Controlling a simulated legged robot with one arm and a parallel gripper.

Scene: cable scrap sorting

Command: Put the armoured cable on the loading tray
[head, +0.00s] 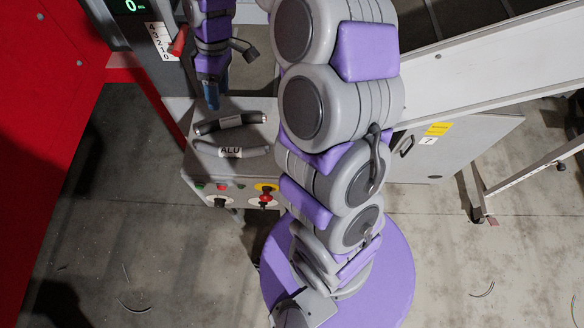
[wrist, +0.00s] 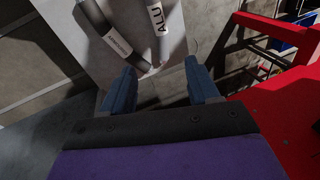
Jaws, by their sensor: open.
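The one with a small, hard-to-read white label, apparently the armoured cable (head: 207,128), is farther from the panel's front edge. It also shows in the wrist view (wrist: 97,17). The other, marked ALU (head: 205,148), lies nearer that edge. My gripper (head: 211,100) has blue fingers and hangs above the panel, near the labelled cable. In the wrist view my gripper (wrist: 160,85) is open, with nothing held between the fingers. I cannot tell which surface is the loading tray.
The panel's front carries buttons and a red knob (head: 265,198). A red panel (head: 50,130) stands at left, beside a post with a green display (head: 128,5). A long white-sided trough (head: 490,60) runs along the upper right. Scraps lie on the floor.

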